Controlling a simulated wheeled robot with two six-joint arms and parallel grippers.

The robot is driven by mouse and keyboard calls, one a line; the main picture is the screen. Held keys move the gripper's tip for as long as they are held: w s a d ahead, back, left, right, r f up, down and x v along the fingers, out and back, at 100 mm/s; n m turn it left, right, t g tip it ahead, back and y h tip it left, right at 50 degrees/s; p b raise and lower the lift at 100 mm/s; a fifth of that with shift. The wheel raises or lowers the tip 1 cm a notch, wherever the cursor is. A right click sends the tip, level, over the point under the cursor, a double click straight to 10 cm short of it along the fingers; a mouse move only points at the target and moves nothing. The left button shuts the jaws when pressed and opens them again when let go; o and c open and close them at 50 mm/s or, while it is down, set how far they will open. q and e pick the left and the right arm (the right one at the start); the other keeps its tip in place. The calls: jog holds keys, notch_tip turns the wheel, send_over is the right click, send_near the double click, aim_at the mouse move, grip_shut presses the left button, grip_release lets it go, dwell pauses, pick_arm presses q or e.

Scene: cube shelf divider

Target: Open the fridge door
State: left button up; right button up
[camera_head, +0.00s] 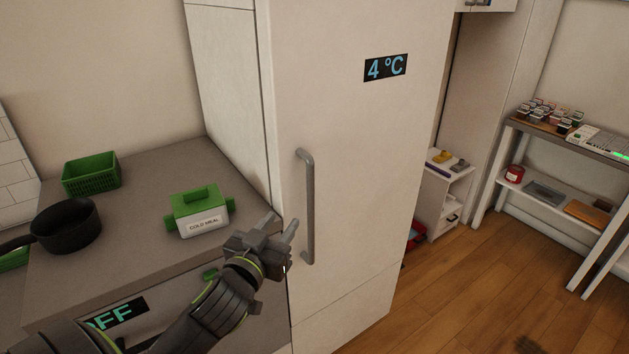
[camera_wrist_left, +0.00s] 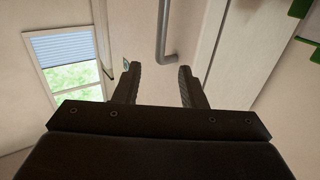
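The fridge door (camera_head: 350,200) is a tall pale panel with a "4 °C" display (camera_head: 386,67) near its top, and it looks shut. Its grey vertical bar handle (camera_head: 308,205) is on the door's left side. My left gripper (camera_head: 281,223) is just left of the handle's lower part, apart from it, with its fingers spread and empty. In the left wrist view the gripper (camera_wrist_left: 157,72) is open, and the handle (camera_wrist_left: 162,35) shows beyond the fingertips, between them in the picture. My right gripper is not in view.
A grey counter (camera_head: 150,165) left of the fridge holds a green-lidded "COLD MEAL" box (camera_head: 202,222), a green basket (camera_head: 91,174) and a black pan (camera_head: 66,226). Wooden floor (camera_head: 470,290) is free to the right, before a shelf unit (camera_head: 565,140).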

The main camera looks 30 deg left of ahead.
aim_at(309, 184)
pick_arm(q)
jog(key=w+a+p, duration=0.1)
jog(key=w, duration=0.4)
jog(key=w+a+p, duration=0.1)
jog(key=w, duration=0.5)
jog(key=w+a+p, duration=0.1)
jog(key=w+p, duration=0.1)
jog(key=w, duration=0.3)
jog(key=shift+w+a, duration=0.2)
jog(key=shift+a, duration=0.05)
jog(key=shift+f, duration=0.1)
jog(key=shift+c, duration=0.6)
grip_shut()
